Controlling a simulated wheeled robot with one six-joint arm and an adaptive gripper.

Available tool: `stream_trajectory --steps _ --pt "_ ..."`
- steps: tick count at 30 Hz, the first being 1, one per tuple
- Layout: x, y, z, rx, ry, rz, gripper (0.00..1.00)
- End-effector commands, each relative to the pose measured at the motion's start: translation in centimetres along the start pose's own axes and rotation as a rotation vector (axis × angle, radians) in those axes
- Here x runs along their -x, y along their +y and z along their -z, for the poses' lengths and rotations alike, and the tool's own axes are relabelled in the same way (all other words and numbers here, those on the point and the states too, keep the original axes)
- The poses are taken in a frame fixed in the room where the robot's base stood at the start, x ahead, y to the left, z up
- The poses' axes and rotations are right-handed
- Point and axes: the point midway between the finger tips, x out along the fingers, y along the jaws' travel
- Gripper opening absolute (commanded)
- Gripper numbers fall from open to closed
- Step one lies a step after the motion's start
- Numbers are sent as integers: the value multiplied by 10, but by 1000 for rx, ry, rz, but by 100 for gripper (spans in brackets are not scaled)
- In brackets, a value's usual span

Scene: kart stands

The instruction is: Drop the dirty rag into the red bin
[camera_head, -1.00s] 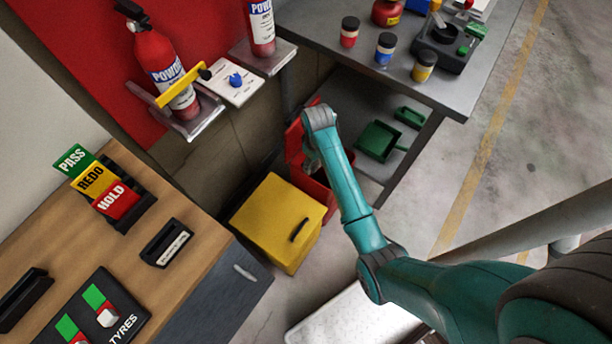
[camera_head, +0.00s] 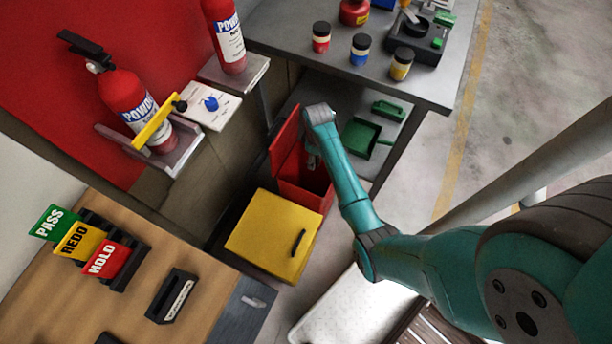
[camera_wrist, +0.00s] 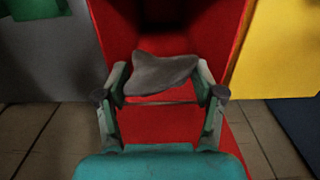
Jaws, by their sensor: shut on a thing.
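The red bin (camera_head: 303,192) stands on the floor beside the yellow-lidded bin, with its red lid (camera_head: 286,143) raised. In the wrist view the red bin (camera_wrist: 172,127) fills the middle, and its dark opening lies ahead of the fingers. My gripper (camera_wrist: 160,98) is shut on the dirty rag (camera_wrist: 160,73), a crumpled grey cloth held between the fingertips. The rag appears at the bin's mouth; its exact depth is hard to tell. In the head view my gripper (camera_head: 313,158) is over the bin's opening, mostly hidden by my arm, and the rag cannot be made out there.
The yellow-lidded bin (camera_head: 270,232) is just left of the red bin. A grey table (camera_head: 300,50) with jars stands behind, and a green dustpan (camera_head: 360,136) lies on its lower shelf. A wooden counter (camera_head: 110,285) is at front left.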

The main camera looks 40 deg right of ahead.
Motion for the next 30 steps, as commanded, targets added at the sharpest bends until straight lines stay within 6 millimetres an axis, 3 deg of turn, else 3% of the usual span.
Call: stream_trajectory --steps 13,14,17,30 --pt "-8 0 0 0 0 0 38" --pt "-8 0 0 0 1 0 73" --pt "-8 0 0 0 0 0 97" --pt "-2 0 0 0 1 -1 97"
